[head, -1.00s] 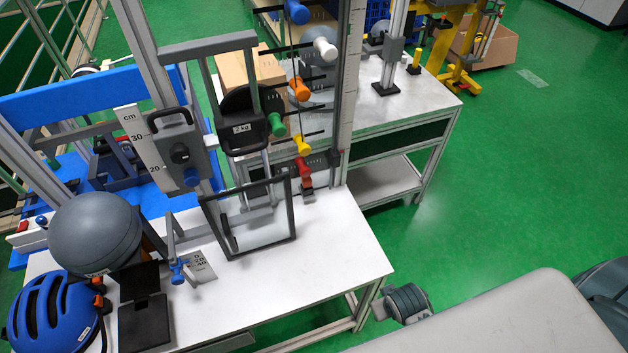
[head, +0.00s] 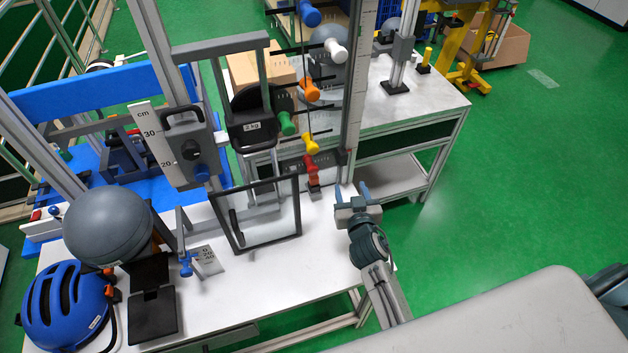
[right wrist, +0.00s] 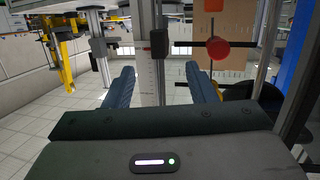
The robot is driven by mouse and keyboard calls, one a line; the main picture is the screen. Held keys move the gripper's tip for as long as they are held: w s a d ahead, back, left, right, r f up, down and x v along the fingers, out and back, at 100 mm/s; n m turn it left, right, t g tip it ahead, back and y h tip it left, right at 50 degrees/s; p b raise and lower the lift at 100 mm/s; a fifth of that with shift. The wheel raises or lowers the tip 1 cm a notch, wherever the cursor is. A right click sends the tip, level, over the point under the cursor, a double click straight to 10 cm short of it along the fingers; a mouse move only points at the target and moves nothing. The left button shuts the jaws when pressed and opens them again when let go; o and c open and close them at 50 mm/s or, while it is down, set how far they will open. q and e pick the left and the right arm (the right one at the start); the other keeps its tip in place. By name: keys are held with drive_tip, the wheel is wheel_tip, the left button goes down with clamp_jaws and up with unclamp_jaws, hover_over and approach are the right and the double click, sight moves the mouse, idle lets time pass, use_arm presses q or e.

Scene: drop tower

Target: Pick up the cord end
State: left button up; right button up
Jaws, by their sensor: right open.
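A thin dark cord (head: 309,119) hangs down the front of the tower past several coloured pegs. I cannot make out its lower end clearly near the red peg (head: 311,163). In the right wrist view the red peg (right wrist: 218,48) shows as a round face to the right of my fingers, with a thin line above it. My right gripper (head: 351,190) is open and empty, at the table's right edge, right of and below the red peg. Its two blue-grey fingers (right wrist: 162,85) point toward the tower upright. My left gripper is not in view.
A black-framed panel (head: 240,243) stands on the white table (head: 285,275), left of my right gripper. A grey upright with a scale (head: 354,95) stands just beyond my gripper. A ball (head: 107,225) and blue helmet (head: 62,310) are at left. Green floor is clear at right.

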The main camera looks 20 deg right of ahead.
drive_tip(key=w+a+n+t+y, duration=0.2)
drive_tip(key=w+a+y, duration=0.15)
drive_tip(key=a, duration=0.25)
drive_tip(key=b, duration=0.8)
approach(315, 180)
drive_tip(key=w, duration=0.2)
drive_tip(key=shift+w+f+b, duration=0.2)
drive_tip(key=shift+f+b, duration=0.15)
drive_tip(key=shift+f, duration=0.3)
drive_tip(key=w, duration=0.7)
drive_tip(key=shift+w+a+r, duration=0.15)
drive_tip(key=shift+w+r, duration=0.05)
drive_tip(key=shift+r, duration=0.1)
clamp_jaws()
drive_tip(key=shift+r, duration=0.1)
